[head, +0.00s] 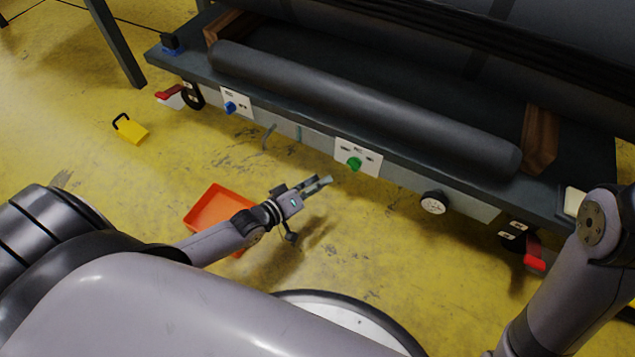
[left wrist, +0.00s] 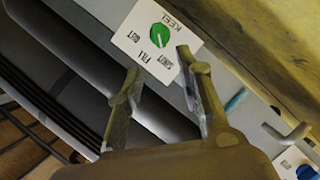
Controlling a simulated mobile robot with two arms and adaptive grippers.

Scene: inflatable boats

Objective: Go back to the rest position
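My left gripper (head: 322,184) is in front of the bench, below and left of the panel with the green knob (head: 355,164). In the left wrist view its two fingers (left wrist: 159,64) stand apart with nothing between them. The white panel marked KEEL (left wrist: 133,38) and its green knob (left wrist: 160,36) show beyond the fingertips; they look apart from the knob, though the exact gap is hard to judge. My right arm (head: 590,240) comes in at the right edge of the head view; its gripper is out of view.
The long bench (head: 560,190) carries a grey roll (head: 360,105) between wooden blocks (head: 539,140). An orange tray (head: 212,208) and a yellow item (head: 131,131) are on the yellow floor.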

